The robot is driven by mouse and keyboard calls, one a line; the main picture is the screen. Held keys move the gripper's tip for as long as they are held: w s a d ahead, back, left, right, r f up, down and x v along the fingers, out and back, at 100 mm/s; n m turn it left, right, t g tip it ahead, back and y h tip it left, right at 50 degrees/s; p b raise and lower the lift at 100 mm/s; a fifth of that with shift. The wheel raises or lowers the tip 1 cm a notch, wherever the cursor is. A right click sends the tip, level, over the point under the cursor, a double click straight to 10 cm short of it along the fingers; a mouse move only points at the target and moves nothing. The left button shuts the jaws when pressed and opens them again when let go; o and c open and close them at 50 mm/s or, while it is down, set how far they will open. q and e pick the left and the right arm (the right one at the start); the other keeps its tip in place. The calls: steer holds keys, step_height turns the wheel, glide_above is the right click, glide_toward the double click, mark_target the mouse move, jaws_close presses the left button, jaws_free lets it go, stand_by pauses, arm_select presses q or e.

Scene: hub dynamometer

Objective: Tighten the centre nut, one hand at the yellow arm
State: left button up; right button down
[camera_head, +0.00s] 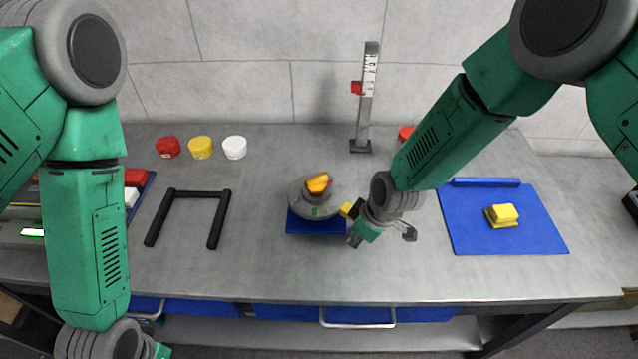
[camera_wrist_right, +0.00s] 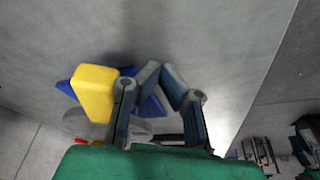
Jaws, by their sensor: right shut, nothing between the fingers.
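A round grey hub (camera_head: 301,203) stands on a blue base (camera_head: 316,227) in the middle of the bench. An orange-yellow piece sits on top of the hub (camera_head: 318,183); I cannot tell the centre nut apart from it. A yellow block (camera_head: 346,209), seemingly the end of the yellow arm, sticks out at the hub's right. It shows large in the right wrist view (camera_wrist_right: 95,92), left of the fingers. My right gripper (camera_head: 380,236) is shut and empty, just right of the yellow block; its fingers (camera_wrist_right: 162,75) appear apart from it.
A black U-shaped frame (camera_head: 200,193) lies left of the hub. Red, yellow and white caps (camera_head: 201,147) stand behind it. An upright gauge (camera_head: 366,100) stands at the back. A blue mat (camera_head: 470,225) with a yellow block (camera_head: 502,215) lies at right.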

mark_target(345, 249)
steer(key=shift+f, duration=0.25)
steer(key=shift+a+f, duration=0.1)
steer(key=shift+f, duration=0.05)
steer(key=shift+a+f, duration=0.5)
steer(key=shift+a, duration=0.15)
steer(key=shift+a+f, duration=0.1)
steer(key=shift+f, duration=0.2)
steer(key=shift+d+f, duration=0.2)
steer(key=shift+d, duration=0.05)
steer(key=shift+d+r, duration=0.1)
steer(key=shift+d, duration=0.4)
steer(key=shift+r, duration=0.35)
steer(key=shift+a+r, duration=0.5)
steer(key=shift+a, duration=0.15)
steer(key=shift+d, duration=0.4)
steer(key=shift+w+d, duration=0.2)
steer(key=shift+d, duration=0.1)
steer(key=shift+s+a, duration=0.3)
steer(key=shift+a, duration=0.4)
arm_select(q)
steer(key=shift+a+f, duration=0.15)
steer(key=shift+a, duration=0.45)
